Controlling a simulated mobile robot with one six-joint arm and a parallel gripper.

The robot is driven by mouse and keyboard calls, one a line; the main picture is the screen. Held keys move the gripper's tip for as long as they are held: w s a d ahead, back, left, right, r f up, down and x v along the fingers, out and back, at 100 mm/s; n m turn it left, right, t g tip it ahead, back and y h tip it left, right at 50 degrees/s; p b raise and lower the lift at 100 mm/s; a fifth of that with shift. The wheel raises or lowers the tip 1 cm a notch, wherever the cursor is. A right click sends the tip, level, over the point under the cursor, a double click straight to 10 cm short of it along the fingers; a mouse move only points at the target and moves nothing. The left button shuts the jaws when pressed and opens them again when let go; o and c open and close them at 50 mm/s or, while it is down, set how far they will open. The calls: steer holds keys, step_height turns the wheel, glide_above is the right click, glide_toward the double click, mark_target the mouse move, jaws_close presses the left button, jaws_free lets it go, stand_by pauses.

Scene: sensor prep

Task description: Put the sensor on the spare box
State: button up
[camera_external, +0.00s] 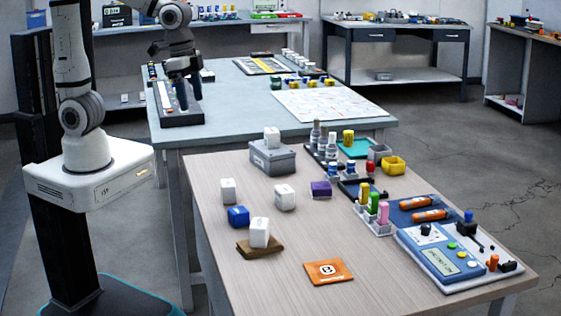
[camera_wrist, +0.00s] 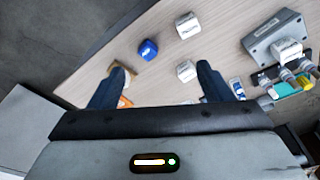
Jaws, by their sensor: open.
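Several small white blocks stand on the wooden table; I cannot tell which is the sensor. Two stand on the bare wood, a left block (camera_external: 228,191) and a middle block (camera_external: 285,197). Another white block (camera_external: 260,232) sits on a brown pad (camera_external: 245,250). One more white block (camera_external: 271,137) rests on a grey lidded box (camera_external: 275,162), possibly the spare box; this box also shows in the wrist view (camera_wrist: 265,38). My gripper (camera_external: 188,98) is open and empty, high and apart from the blocks. Its fingers (camera_wrist: 160,86) spread wide in the wrist view.
A blue block (camera_external: 238,216), a purple block (camera_external: 320,189) and an orange card (camera_external: 328,271) lie on the wooden table (camera_external: 205,165). Bottles, a coloured vial rack (camera_external: 375,217) and a control panel (camera_external: 455,257) crowd the right side. The front left is clear.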

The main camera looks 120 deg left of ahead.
steer(key=s+d+f+m, duration=0.1)
steer(key=s+d+m, duration=0.1)
steer(key=s+d, duration=0.7)
steer(key=shift+d+f+m+t, duration=0.25)
steer(key=shift+f+m+t, duration=0.15)
